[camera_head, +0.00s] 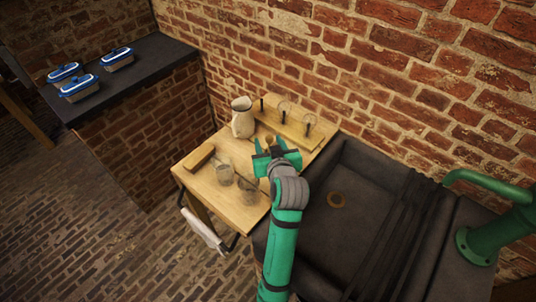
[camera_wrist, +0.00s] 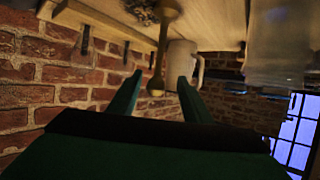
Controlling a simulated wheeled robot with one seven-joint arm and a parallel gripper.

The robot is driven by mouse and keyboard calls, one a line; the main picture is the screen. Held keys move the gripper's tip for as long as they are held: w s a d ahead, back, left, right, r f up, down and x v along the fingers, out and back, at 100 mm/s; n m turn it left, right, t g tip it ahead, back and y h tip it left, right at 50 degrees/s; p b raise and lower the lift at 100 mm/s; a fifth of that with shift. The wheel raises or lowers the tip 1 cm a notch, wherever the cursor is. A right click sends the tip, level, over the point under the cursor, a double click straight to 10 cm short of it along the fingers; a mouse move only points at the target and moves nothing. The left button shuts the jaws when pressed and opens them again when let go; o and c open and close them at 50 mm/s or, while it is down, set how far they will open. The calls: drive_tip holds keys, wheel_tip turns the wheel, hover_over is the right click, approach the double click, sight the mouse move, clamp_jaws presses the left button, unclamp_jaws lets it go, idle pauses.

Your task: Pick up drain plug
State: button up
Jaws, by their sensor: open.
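In the head view my gripper (camera_head: 267,148) is over the wooden table, its two green fingers spread apart. A tan, wooden-looking knobbed piece (camera_head: 270,142) shows just past the fingers; it looks like the drain plug, though its shape is partly hidden. In the wrist view, where the room appears upside down, this piece (camera_wrist: 156,84) has a wide base on the table, a thin stem and a round knob. It stands upright, and its knob appears between the open fingertips (camera_wrist: 159,79). I cannot tell whether they touch it.
A white jug (camera_head: 242,117) stands behind my gripper, near a wooden rack (camera_head: 290,128) with pegs. Glass jars (camera_head: 225,174) and a wooden block (camera_head: 199,156) are at the front left.

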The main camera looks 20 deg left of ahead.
drive_tip(key=shift+w+r+x, duration=0.1)
drive_tip(key=shift+r+x, duration=0.05)
drive_tip(key=shift+x, duration=1.2)
drive_tip(key=shift+w+r+x, duration=0.1)
drive_tip(key=shift+x, duration=1.25)
drive_tip(key=shift+d, duration=0.15)
drive_tip(key=shift+c, duration=0.4)
drive_tip(key=shift+w, duration=0.1)
drive_tip(key=c, duration=0.5)
drive_tip(key=shift+s, duration=0.2)
clamp_jaws()
